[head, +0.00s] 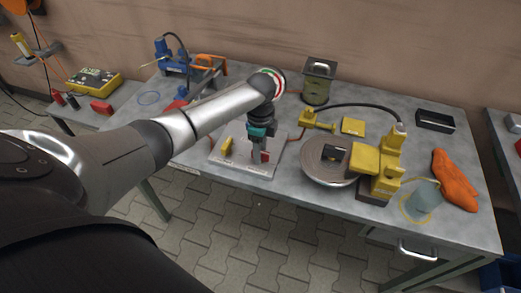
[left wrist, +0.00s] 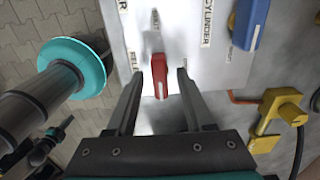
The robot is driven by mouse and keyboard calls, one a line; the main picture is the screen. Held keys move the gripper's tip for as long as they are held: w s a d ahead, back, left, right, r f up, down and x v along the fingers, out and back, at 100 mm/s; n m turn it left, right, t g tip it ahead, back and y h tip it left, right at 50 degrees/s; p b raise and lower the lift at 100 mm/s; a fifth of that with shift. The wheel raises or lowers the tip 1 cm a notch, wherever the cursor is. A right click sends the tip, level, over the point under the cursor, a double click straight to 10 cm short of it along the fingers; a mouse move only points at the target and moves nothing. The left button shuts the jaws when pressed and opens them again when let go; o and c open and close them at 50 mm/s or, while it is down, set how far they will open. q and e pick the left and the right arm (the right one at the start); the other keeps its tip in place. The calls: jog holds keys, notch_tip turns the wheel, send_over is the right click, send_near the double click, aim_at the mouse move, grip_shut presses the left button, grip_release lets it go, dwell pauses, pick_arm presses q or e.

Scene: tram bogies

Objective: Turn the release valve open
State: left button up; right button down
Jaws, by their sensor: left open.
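A red valve handle (left wrist: 159,76) stands on a pale labelled plate (left wrist: 190,65) in the left wrist view. My left gripper (left wrist: 160,88) is open, with one finger on each side of the red handle. Gaps show beside the handle, so the fingers do not look closed on it. A blue handle (left wrist: 250,22) stands farther off on the same plate, near a label reading CYLINDER. In the head view my left gripper (head: 262,151) points down over the plate (head: 240,167), and it partly hides the red handle (head: 265,157). I cannot read the red handle's label clearly. My right gripper is not in view.
Right of the plate are a round grey disc (head: 318,174), a yellow clamp-like device (head: 380,165) with a black hose, and an orange cloth (head: 455,180). A yellow handle (head: 226,146) is on the plate's left. A lantern-like canister (head: 318,82) stands behind.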

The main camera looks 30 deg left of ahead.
pick_arm(q)
grip_shut()
dwell(0.3)
dwell(0.4)
